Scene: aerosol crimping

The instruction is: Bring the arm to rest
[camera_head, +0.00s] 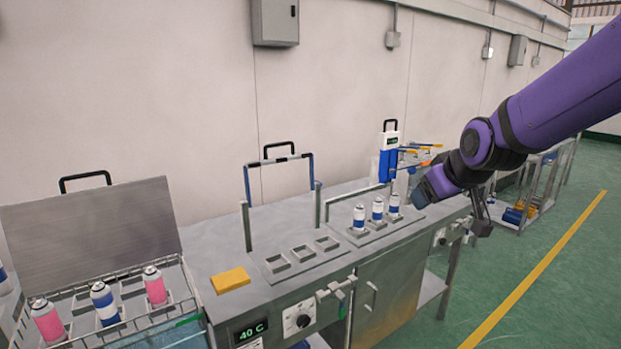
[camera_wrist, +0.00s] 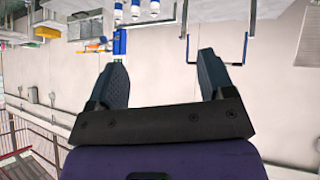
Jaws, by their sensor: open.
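My arm comes in from the upper right of the head view, bent down at its wrist. My gripper (camera_head: 424,192) is above the right end of the metal bench, just right of a row of blue-and-white cans (camera_head: 377,210). In the wrist view my gripper (camera_wrist: 165,68) shows two dark fingers spread wide with nothing between them. That view looks upside down, with the cans (camera_wrist: 135,10) at its top edge, apart from the fingers.
The metal bench (camera_head: 215,240) has empty square sockets (camera_head: 302,252), a yellow block (camera_head: 230,280) and upright frames. A wire basket at left holds pink and blue cans (camera_head: 105,302). A blue-and-white device (camera_head: 389,158) stands behind the cans. Green floor (camera_head: 570,290) is open at right.

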